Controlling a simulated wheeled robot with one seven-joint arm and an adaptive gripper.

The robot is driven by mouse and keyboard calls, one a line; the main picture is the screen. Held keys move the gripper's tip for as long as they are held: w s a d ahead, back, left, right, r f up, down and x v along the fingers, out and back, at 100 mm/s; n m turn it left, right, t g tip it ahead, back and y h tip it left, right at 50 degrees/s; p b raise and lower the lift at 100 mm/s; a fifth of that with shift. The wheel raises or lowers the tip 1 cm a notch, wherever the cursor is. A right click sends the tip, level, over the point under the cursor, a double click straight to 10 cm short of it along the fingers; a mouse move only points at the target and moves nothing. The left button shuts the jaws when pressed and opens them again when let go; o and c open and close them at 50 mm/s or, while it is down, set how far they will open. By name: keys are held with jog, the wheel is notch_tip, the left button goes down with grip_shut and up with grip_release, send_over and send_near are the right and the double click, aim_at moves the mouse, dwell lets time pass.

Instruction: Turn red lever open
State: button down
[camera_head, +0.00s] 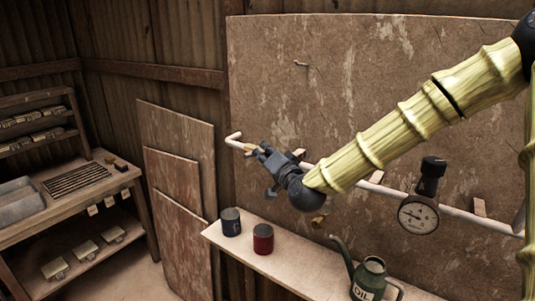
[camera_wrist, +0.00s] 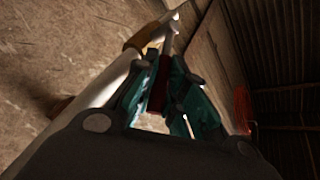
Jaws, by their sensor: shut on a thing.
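My gripper (camera_head: 262,156) is at the left part of the white pipe (camera_head: 233,142) on the wall board. In the wrist view its teal fingers (camera_wrist: 163,78) are closed around a dark red handle, the red lever (camera_wrist: 158,86). A brass-coloured fitting (camera_wrist: 142,38) sits on the pipe just beyond the fingers. In the head view the lever is hidden behind my gripper, so its angle cannot be read there.
A bright red thing (camera_wrist: 242,105), unclear, shows at right in the wrist view.

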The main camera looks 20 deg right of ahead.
jog(key=shift+f+b, duration=0.3)
jog(key=shift+b, duration=0.4)
jog(key=shift+d+f+t+b, duration=0.1)
jog(key=shift+f+t+b, duration=0.2)
jog(key=shift+b, duration=0.6)
jog(key=shift+s+m+b, duration=0.1)
jog(key=shift+m+b, duration=0.2)
jog(key=shift+b, duration=0.4)
jog(key=shift+t, duration=0.3)
jog(key=shift+r, duration=0.1)
jog(key=c, duration=1.5)
grip_release()
jog(key=shift+o, duration=0.2)
jog(key=shift+s, duration=0.15)
